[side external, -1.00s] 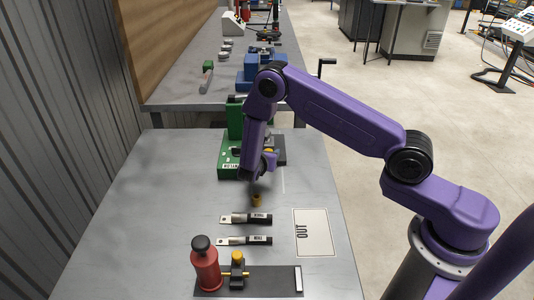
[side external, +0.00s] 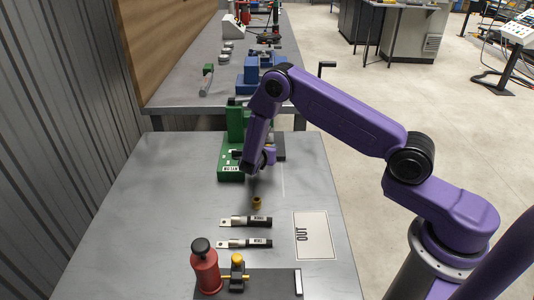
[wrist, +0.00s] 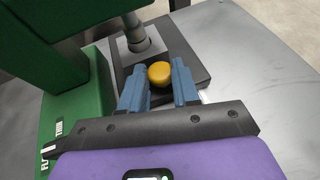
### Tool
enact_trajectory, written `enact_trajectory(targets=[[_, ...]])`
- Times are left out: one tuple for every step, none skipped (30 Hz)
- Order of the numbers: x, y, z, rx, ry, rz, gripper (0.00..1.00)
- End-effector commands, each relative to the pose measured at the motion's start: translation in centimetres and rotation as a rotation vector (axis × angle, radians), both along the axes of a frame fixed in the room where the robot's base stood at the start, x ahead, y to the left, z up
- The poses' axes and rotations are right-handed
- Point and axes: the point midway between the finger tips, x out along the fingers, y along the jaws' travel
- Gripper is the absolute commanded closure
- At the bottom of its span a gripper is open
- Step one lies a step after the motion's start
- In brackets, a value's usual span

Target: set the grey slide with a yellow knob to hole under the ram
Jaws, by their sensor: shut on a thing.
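In the wrist view, the two blue fingers of my gripper (wrist: 159,88) stand on either side of the round yellow knob (wrist: 160,72), shut on it. The ram (wrist: 140,38) is a silver cylinder just behind and left of the knob. The hole under it cannot be made out. In the side view, my gripper (side external: 260,160) is at the green press (side external: 232,165), and my arm hides most of the slide there.
A small brass fitting (side external: 256,203) stands on the table in front of the press. Two black-handled tools (side external: 258,221) lie nearer, beside a white OUT sheet (side external: 314,236). A red bottle-shaped thing (side external: 204,270) stands at the front. The table's left side is clear.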

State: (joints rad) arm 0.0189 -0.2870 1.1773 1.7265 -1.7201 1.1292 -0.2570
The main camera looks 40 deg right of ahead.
Motion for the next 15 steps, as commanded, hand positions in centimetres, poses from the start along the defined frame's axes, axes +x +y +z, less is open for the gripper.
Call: enact_trajectory(targets=[[0.3,-0.23,0.08,0.0,-0.003,0.003,1.0],[0.31,-0.23,0.09,0.0,-0.003,0.003,1.0],[0.33,-0.26,0.1,0.001,-0.003,0.003,1.0],[0.34,-0.27,0.1,0.001,-0.004,0.004,1.0],[0.36,-0.3,0.11,0.0,-0.004,0.004,1.0],[0.38,-0.31,0.11,0.0,-0.004,0.004,1.0],[0.38,-0.33,0.13,0.001,-0.005,0.003,0.66],[0.4,-0.35,0.13,0.0,-0.004,0.004,0.56],[0.38,-0.36,0.13,0.001,-0.005,0.003,0.44],[0.37,-0.34,0.12,0.001,-0.005,0.003,0.44],[0.38,-0.33,0.13,0.001,-0.005,0.003,0.44],[0.37,-0.31,0.13,0.001,-0.005,0.003,0.44],[0.37,-0.3,0.13,0.001,-0.005,0.003,0.44],[0.37,-0.28,0.12,0.001,-0.005,0.003,0.44],[0.37,-0.27,0.12,0.001,-0.005,0.004,0.44]])
